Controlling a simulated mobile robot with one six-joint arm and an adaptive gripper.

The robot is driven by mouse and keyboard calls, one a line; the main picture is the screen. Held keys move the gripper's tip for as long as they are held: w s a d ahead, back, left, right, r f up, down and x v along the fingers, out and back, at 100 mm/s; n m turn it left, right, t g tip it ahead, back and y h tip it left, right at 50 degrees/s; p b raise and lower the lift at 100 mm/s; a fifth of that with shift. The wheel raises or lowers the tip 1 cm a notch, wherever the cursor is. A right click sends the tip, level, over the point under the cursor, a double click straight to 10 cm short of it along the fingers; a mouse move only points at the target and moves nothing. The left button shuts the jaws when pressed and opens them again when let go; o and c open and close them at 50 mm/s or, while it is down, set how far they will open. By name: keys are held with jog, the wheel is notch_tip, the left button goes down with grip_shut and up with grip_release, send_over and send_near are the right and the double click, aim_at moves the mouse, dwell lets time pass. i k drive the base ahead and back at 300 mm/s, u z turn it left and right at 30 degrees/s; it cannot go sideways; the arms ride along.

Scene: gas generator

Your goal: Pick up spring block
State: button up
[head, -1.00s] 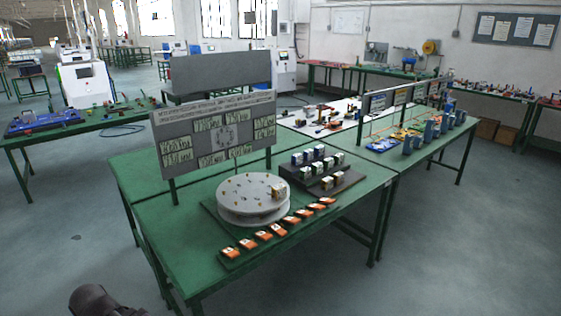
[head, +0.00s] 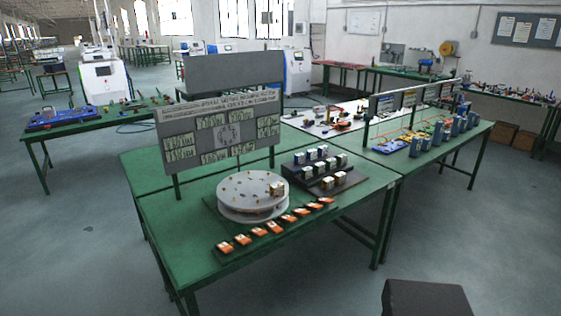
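Several small pale blocks stand in rows on a black stepped rack (head: 300,172) on the green table (head: 170,225). One similar block (head: 277,188) sits on the right edge of a round grey turntable (head: 236,206). A row of orange-and-white blocks (head: 275,227) lies along the front of the turntable. I cannot tell from this distance which of these is the spring block. My gripper is not seen in this view; only a dark part, apparently mine, shows at the bottom right.
A grey sign board (head: 222,130) stands behind the turntable. A neighbouring table holds blue units (head: 440,135) on the right. Another green table (head: 80,125) with a blue device is at the left. The grey floor in front is clear.

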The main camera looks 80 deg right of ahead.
aim_at(300, 157)
jog(key=u, duration=1.05)
jog(key=k, duration=2.3)
jog(key=z, duration=1.25)
